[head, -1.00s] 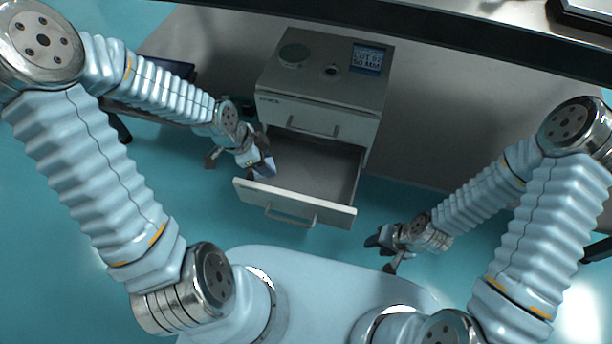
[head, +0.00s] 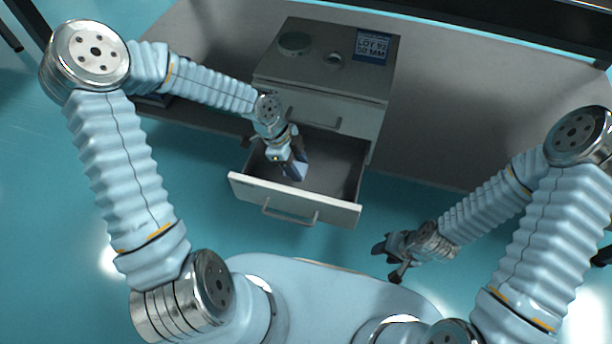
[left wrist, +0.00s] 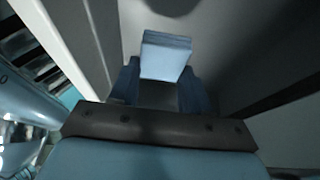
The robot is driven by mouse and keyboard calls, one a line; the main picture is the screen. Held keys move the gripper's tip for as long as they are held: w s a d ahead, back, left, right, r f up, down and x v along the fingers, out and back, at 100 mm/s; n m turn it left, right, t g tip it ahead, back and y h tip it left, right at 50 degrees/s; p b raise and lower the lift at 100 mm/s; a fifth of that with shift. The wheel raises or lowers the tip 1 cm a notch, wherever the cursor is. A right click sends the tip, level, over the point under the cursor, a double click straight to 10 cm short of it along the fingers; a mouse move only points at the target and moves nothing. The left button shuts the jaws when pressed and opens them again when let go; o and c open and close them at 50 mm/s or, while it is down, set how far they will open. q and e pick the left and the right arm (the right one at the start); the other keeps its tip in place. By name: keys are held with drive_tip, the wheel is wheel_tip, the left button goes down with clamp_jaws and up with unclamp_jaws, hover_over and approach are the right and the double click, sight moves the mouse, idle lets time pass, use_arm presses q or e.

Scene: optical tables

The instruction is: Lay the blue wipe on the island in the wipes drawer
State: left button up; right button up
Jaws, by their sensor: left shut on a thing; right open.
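The blue wipe (left wrist: 166,56) is a folded light-blue pad between the fingers of my left gripper (left wrist: 160,85) in the left wrist view. In the head view my left gripper (head: 293,168) is shut on it, inside the outline of the open wipes drawer (head: 335,208). The wipe is mostly hidden by the gripper there. Whether it touches the drawer floor I cannot tell. The drawer is pulled out and its visible floor looks bare. My right gripper (head: 390,256) is open and empty, to the right of and nearer than the drawer.
The drawer cabinet (head: 285,73) has a closed upper drawer (head: 310,115). On its top are a green round disc (head: 294,42), a small ring-like piece (head: 334,60) and a blue label (head: 372,46). A grey table or panel (head: 460,100) stands behind. Teal floor is clear in front.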

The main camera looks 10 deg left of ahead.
sight(306, 181)
use_arm(q)
drive_tip(key=shift+w+d+f, duration=0.3)
drive_tip(key=shift+d+f, duration=0.1)
drive_tip(key=shift+f, duration=0.2)
drive_tip(key=shift+w+d+f, duration=0.3)
drive_tip(key=shift+d+f, duration=0.05)
drive_tip(key=shift+f, duration=0.2)
drive_tip(key=shift+w+d+f+b, duration=0.1)
drive_tip(key=shift+f+b, duration=0.2)
drive_tip(key=shift+f, duration=0.6)
drive_tip(key=shift+w+d+f+b, duration=0.1)
drive_tip(key=shift+f+b, duration=0.15)
drive_tip(key=shift+f, duration=0.65)
drive_tip(key=shift+f, duration=0.15)
drive_tip(key=o, duration=1.1)
drive_tip(key=shift+r, duration=0.25)
drive_tip(key=p+v, duration=0.2)
drive_tip(key=v, duration=1)
drive_tip(key=shift+p, duration=0.35)
